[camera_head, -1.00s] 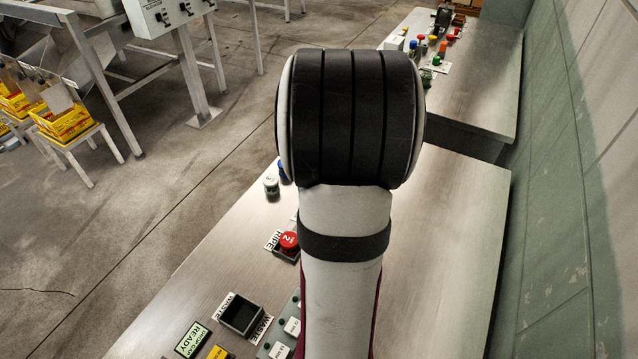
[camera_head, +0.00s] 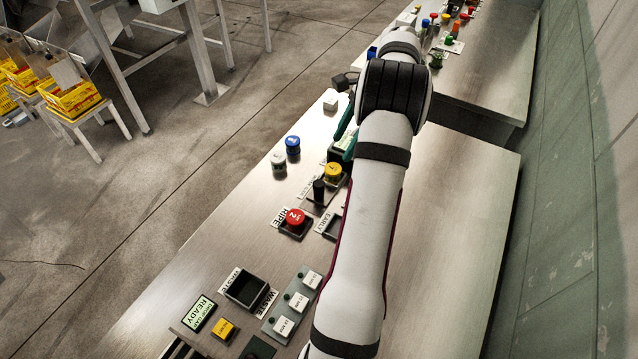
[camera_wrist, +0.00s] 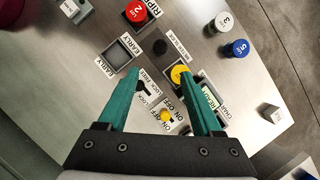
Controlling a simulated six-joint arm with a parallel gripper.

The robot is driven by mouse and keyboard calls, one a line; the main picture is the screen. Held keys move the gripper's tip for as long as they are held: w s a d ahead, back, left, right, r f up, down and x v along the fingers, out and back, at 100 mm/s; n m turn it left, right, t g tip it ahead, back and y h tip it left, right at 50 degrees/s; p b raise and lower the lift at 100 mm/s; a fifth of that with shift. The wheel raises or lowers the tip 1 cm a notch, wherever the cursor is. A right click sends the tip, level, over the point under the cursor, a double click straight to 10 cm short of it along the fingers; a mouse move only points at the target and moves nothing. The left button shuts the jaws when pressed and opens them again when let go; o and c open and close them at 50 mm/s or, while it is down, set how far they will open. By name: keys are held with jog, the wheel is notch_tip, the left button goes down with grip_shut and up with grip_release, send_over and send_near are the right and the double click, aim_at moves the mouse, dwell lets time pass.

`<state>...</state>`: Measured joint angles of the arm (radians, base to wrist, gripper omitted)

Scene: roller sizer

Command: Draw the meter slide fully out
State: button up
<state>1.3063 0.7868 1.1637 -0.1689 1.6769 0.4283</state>
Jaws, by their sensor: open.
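The meter slide has a dark upright knob (camera_head: 319,189) beside the yellow piece in the head view. In the wrist view the black knob (camera_wrist: 160,47) is seen from above, with a METER SLIDE label (camera_wrist: 178,44) beside it. How far the slide is out is hard to tell. My gripper (camera_wrist: 162,74) has two teal fingers, spread apart and empty. It is above the panel, with the knob ahead of the fingertips and apart from them. A LOCK/FREE lever (camera_wrist: 140,88) shows beside the left finger. In the head view my forearm hides part of this area.
A yellow piece (camera_wrist: 180,73) stands near the right fingertip. A red piece (camera_head: 296,217) sits in the RIPE holder; the EARLY holder (camera_wrist: 117,57) looks empty. White (camera_head: 278,161) and blue (camera_head: 292,145) jars stand toward the bench edge. The bench's right side is clear.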

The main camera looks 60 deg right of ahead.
aim_at(321, 182)
jog(key=x, duration=1.5)
jog(key=shift+w+f, duration=0.1)
jog(key=shift+f, duration=0.2)
grip_shut()
jog(key=shift+r, duration=0.1)
dwell(0.4)
